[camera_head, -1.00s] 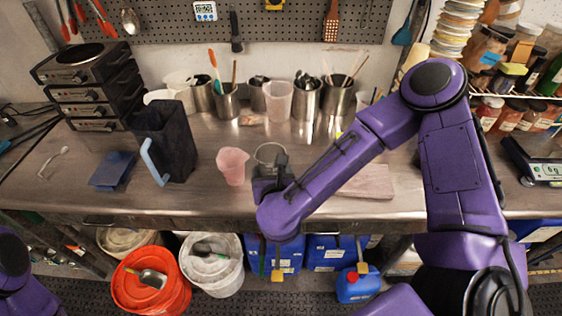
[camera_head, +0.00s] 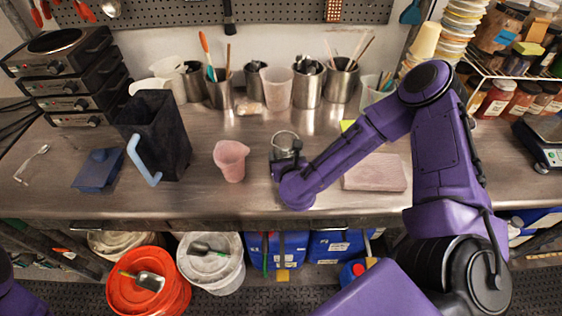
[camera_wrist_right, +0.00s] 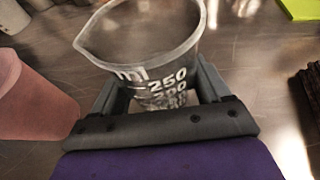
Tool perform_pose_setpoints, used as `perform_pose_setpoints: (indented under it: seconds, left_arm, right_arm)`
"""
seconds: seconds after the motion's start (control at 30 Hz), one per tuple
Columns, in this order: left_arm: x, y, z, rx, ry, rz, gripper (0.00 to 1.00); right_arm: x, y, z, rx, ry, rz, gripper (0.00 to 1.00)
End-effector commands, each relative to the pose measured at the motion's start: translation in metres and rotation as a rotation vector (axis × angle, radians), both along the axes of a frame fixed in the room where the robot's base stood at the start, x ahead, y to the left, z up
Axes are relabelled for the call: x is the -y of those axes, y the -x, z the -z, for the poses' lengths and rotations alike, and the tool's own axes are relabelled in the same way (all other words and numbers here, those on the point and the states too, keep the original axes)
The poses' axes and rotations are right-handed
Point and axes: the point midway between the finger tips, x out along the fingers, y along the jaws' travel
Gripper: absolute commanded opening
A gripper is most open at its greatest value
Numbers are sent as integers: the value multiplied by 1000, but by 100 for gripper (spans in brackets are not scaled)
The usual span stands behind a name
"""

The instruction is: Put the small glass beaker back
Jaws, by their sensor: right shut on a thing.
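The small glass beaker (camera_wrist_right: 150,50) is clear, with white volume marks and a pouring lip. In the head view the beaker's rim (camera_head: 285,138) shows just beyond my right gripper (camera_head: 285,156). In the right wrist view my right gripper (camera_wrist_right: 165,95) has its two fingers on either side of the beaker and is shut on it. The beaker looks upright, over the steel bench. I cannot tell whether its base touches the bench. My left gripper is not in view; only a bit of purple arm shows at the lower left edge.
A pink plastic beaker (camera_head: 231,161) stands close to the left of the glass one. A dark jug with a blue handle (camera_head: 153,140) stands further left. A pinkish slab (camera_head: 375,173) lies to the right. Steel pots (camera_head: 307,85) and a clear plastic cup (camera_head: 277,87) line the back.

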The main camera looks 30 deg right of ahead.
Motion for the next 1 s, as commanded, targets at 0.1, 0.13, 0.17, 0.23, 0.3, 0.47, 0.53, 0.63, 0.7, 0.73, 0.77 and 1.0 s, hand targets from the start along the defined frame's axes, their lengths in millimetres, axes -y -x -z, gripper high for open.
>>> perform_pose_setpoints:
  seconds: [0.1, 0.13, 0.17, 0.23, 0.3, 0.47, 0.53, 0.63, 0.7, 0.73, 0.77, 1.0]
  left_arm:
    - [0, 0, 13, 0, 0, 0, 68]
    - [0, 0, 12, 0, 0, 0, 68]
    - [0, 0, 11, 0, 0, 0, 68]
    - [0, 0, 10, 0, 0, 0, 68]
    - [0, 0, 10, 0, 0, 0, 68]
    - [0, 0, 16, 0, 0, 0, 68]
    - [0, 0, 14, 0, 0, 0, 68]
    - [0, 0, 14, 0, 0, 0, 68]
    - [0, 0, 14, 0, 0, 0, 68]
    - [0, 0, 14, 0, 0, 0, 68]
    - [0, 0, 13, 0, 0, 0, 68]
    - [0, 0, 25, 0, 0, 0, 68]
  right_arm:
    - [2, 1, 17, 2, 1, 4, 33]
    - [2, 1, 16, 2, 1, 4, 33]
    - [2, 1, 15, 2, 1, 4, 33]
    - [2, 1, 15, 1, 0, 4, 33]
    - [2, 1, 15, 1, 0, 4, 33]
    - [3, 2, 19, 2, 0, 6, 33]
    - [3, 2, 18, 1, 1, 6, 96]
    - [4, 2, 18, 1, 0, 8, 100]
    - [4, 2, 18, 1, 0, 8, 100]
    - [4, 2, 18, 1, 0, 8, 100]
    - [4, 2, 17, 1, 0, 8, 100]
    - [-10, 30, 6, 3, -4, 5, 100]
